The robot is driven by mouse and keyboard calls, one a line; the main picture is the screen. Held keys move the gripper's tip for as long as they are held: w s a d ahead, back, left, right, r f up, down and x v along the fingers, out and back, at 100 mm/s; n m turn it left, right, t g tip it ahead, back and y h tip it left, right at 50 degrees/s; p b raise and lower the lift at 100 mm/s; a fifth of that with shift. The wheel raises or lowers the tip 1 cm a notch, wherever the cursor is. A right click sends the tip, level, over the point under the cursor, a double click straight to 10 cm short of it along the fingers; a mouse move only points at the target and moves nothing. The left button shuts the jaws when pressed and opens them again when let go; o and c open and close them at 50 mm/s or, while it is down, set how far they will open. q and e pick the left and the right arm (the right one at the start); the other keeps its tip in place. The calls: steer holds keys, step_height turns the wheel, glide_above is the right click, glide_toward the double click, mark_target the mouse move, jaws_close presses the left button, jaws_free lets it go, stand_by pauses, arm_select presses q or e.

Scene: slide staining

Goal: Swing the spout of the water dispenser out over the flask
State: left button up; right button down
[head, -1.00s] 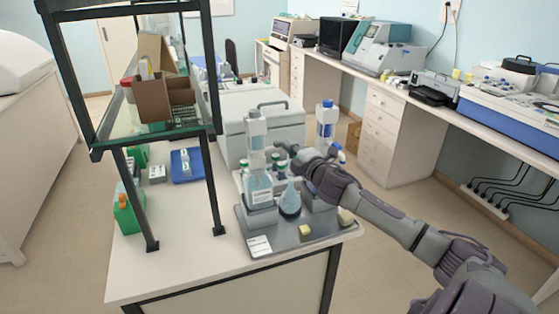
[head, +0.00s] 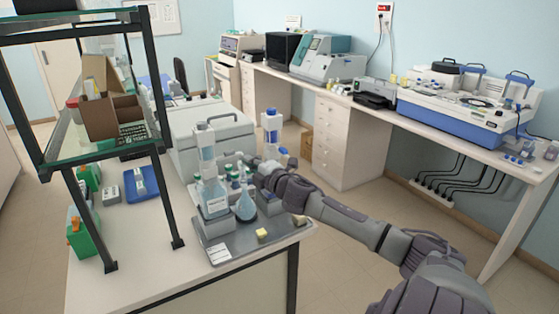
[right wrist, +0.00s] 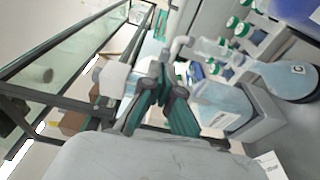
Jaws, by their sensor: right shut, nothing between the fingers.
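The flask (head: 245,206), round and pale blue with a narrow neck, stands on the grey tray (head: 262,246). It also shows in the right wrist view (right wrist: 287,80). The spout, a grey bent pipe (right wrist: 181,45), shows in the right wrist view with its end close to the mouth of the flask's neck; exact alignment is hard to tell. The dispenser's labelled bottle (head: 213,198) stands left of the flask. My right gripper (head: 262,168) is shut and empty, behind and above the flask, its fingertips beside the spout. My left gripper is not in view.
A blue-capped bottle (head: 271,132) stands behind my right gripper. Small green-capped bottles (right wrist: 235,25) sit beside the flask. A glass-shelved rack (head: 105,150) stands at left. A grey lidded box (head: 205,135) is behind. A yellow block (head: 262,233) lies on the tray front.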

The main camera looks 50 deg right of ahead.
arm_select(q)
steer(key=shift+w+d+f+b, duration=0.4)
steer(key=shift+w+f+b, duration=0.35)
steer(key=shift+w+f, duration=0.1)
arm_select(e)
steer(key=s+d, duration=0.4)
steer(key=s, duration=0.3)
steer(key=shift+f, duration=0.25)
